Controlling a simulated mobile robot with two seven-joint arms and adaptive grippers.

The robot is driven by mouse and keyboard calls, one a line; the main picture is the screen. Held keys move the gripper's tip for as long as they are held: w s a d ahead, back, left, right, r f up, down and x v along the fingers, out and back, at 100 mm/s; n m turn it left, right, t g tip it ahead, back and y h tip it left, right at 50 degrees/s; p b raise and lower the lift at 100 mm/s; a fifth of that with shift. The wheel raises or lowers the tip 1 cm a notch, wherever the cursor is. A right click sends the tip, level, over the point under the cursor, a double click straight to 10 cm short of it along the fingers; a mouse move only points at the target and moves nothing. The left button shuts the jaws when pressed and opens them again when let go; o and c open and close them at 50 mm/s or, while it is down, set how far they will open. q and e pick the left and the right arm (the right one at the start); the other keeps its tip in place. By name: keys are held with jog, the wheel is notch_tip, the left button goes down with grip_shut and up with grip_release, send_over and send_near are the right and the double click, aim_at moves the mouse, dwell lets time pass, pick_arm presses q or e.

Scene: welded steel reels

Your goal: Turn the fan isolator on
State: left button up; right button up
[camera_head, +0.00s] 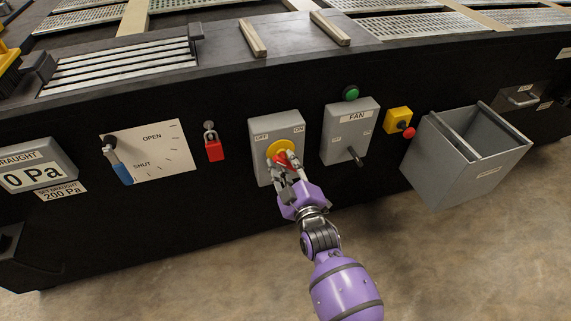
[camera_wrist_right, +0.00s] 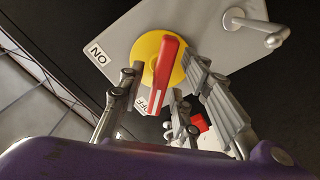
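The isolator is a grey box (camera_head: 262,131) on the black panel, marked OFF at its left and ON at its right. It carries a yellow disc (camera_head: 275,148) with a red handle (camera_wrist_right: 166,70), which also shows in the head view, partly hidden by the fingers. In the right wrist view, the handle's lower end lies near the OFF label (camera_wrist_right: 141,105); the ON label (camera_wrist_right: 97,53) is at the left. My right gripper (camera_wrist_right: 160,78) is open at the disc, its fingers on either side of the handle with a visible gap at the left. My left gripper is out of view.
A red padlock (camera_head: 214,150) hangs left of the isolator. A grey FAN box (camera_head: 349,129) with a black lever stands close at its right. Beyond are a yellow box with a red button (camera_head: 398,121) and an open grey bin (camera_head: 470,170). A blue-handled damper lever (camera_head: 120,165) is farther left.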

jog(key=shift+w+a, duration=0.1)
jog(key=shift+w, duration=0.2)
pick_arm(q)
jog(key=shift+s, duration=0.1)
pick_arm(e)
grip_shut()
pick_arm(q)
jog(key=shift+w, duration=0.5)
